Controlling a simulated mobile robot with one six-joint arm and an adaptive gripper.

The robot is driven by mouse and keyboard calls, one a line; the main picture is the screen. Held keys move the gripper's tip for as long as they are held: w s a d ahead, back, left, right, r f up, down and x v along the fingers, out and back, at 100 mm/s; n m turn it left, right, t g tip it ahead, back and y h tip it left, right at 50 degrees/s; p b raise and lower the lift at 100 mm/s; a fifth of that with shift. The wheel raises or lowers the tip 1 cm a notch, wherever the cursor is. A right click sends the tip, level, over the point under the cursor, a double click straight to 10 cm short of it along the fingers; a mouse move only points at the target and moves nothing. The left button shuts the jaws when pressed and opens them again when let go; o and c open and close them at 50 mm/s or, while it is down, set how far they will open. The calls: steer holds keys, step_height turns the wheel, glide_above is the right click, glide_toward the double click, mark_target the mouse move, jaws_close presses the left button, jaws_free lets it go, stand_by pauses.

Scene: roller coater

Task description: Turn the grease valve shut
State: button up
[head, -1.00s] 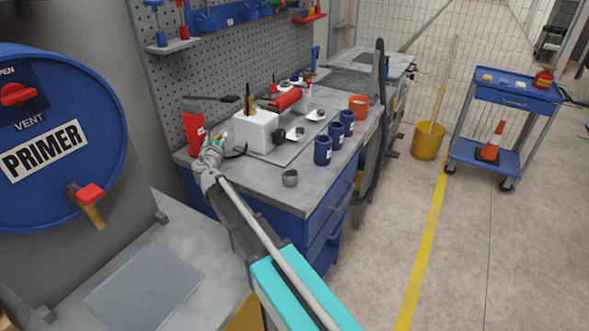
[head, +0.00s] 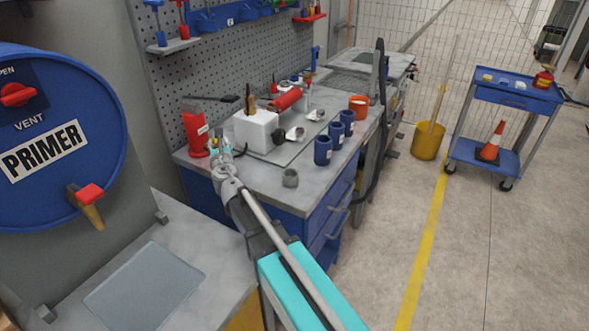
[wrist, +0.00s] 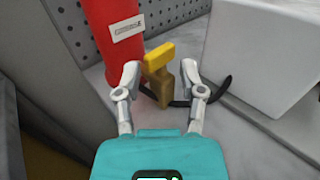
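A red cylinder (head: 197,134) with a white label stands at the left back of the bench; it also shows in the wrist view (wrist: 112,35). Beside its base in the wrist view is a brass-coloured valve (wrist: 163,88) with a yellow handle (wrist: 158,57) on top, likely the grease valve. My gripper (wrist: 160,75) is open, its two fingers apart on either side of the valve. I cannot tell whether either finger touches it. In the head view my gripper (head: 219,152) is just in front of the red cylinder and hides the valve.
A white block (head: 256,130) stands close to the right of the valve. A black hose (wrist: 180,103) curves on the bench behind my fingers. A blue primer drum (head: 60,130) is at left.

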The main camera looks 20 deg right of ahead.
steer(key=s, duration=0.9)
steer(key=s+d+m+g+h+p, duration=0.2)
steer(key=d+m+g+p, duration=0.1)
steer(key=d+m, duration=0.3)
steer(key=s+d+m+g+h+p, duration=0.2)
steer(key=d+m+p, duration=0.3)
steer(key=m, duration=0.5)
steer(key=s+d+m+g+h+p, duration=0.3)
steer(key=d+m+g, duration=0.1)
steer(key=d+m, duration=0.4)
steer(key=shift+s+d+g+p, duration=0.1)
steer(key=shift+s+g+p, duration=0.05)
steer(key=shift+g+p, duration=0.25)
steer(key=shift+s+d+f+m+g+p, duration=0.2)
steer(key=shift+s+m+g, duration=0.15)
steer(key=shift+m, duration=0.2)
steer(key=shift+s+d+f+m+g+p, duration=0.1)
steer(key=shift+s+m+g+p, duration=0.15)
steer(key=shift+s+m, duration=0.25)
steer(key=shift+w, duration=0.1)
steer(key=shift+o, duration=0.2)
